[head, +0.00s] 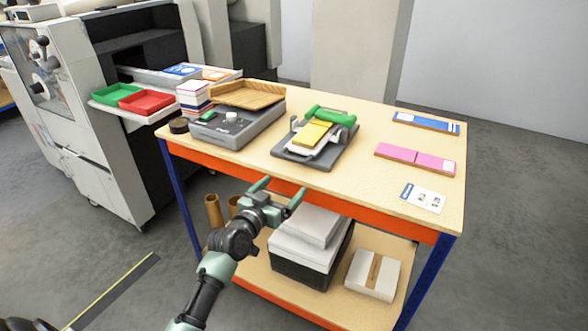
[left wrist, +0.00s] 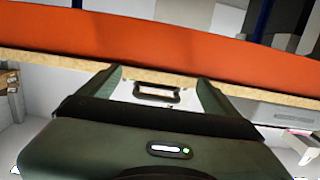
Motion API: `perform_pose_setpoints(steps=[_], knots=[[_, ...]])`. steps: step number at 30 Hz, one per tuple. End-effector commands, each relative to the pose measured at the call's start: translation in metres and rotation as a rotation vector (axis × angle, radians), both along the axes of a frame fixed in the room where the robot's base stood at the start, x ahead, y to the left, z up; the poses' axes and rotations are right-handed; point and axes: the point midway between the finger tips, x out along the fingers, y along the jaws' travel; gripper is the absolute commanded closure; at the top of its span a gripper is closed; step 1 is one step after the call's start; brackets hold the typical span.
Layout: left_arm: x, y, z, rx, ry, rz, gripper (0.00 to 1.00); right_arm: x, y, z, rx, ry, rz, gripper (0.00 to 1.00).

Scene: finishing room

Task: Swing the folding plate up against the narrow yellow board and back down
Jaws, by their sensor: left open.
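The folding jig (head: 291,156) stands on the workbench in the head view, with a dark grey base and a pale metal frame. The narrow yellow board (head: 313,134) lies on it, tilted slightly. A green bar (head: 331,116) runs across its far end. I cannot clearly tell the folding plate from the frame. My left gripper (head: 280,192) is open and empty, in front of the bench's front edge and apart from the jig. Its two fingers also show in the left wrist view (left wrist: 157,82), with a small dark frame beyond them that I cannot identify. My right gripper is not in view.
A grey machine with a wooden tray (head: 247,95) stands left of the jig. Pink strips (head: 414,159), a blue strip (head: 426,123) and a printed card (head: 423,198) lie to the right. The orange apron (head: 367,218) runs under the bench top, above a loaded lower shelf.

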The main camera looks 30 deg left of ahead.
Motion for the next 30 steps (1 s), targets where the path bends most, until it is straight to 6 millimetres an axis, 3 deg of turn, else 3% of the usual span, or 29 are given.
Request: perform_pose_setpoints(steps=[1, 3, 6, 21, 30], knots=[[0.001, 0.002, 0.019, 0.003, -0.043, -0.002, 0.08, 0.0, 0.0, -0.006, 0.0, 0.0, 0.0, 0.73], [0.002, 0.003, 0.039, 0.005, -0.08, -0.005, 0.08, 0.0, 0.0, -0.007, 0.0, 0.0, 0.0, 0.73], [0.005, 0.004, 0.051, 0.007, -0.101, -0.007, 0.08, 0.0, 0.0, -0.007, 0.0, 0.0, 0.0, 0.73], [0.073, 0.001, 0.051, 0.005, -0.101, -0.007, 0.08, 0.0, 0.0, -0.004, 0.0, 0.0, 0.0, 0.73], [0.08, 0.001, 0.05, 0.007, -0.1, -0.007, 0.08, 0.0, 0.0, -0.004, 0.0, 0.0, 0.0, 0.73]])
